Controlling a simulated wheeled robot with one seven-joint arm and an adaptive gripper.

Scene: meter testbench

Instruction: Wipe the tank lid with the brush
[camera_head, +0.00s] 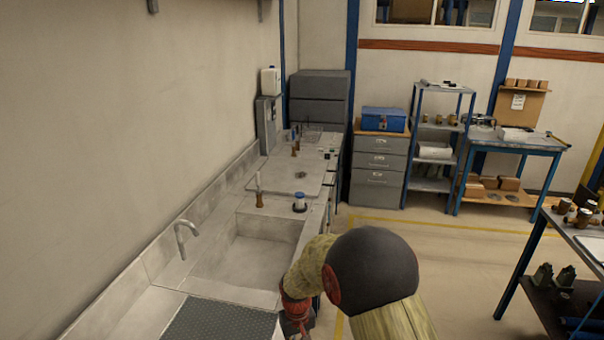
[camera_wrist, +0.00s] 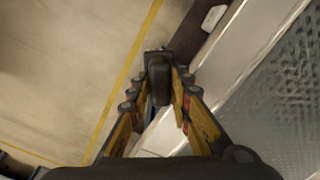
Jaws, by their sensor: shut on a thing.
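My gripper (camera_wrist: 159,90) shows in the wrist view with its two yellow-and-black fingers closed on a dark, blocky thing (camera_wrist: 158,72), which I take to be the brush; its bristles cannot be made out. It is held beside the bench's front edge, over the floor side. A flat grey panel (camera_head: 287,177) with a small round fitting lies on the bench beyond the sink and may be the tank lid. A dark textured plate (camera_head: 222,322) lies nearer; it also shows in the wrist view (camera_wrist: 285,105).
The sink basin (camera_head: 250,259) with its tap (camera_head: 184,235) lies between the plate and the panel. A brown-handled tool (camera_head: 259,199) and a blue-and-white bottle (camera_head: 299,202) stand on the sink's far rim. The floor (camera_head: 450,255) right of the bench is open.

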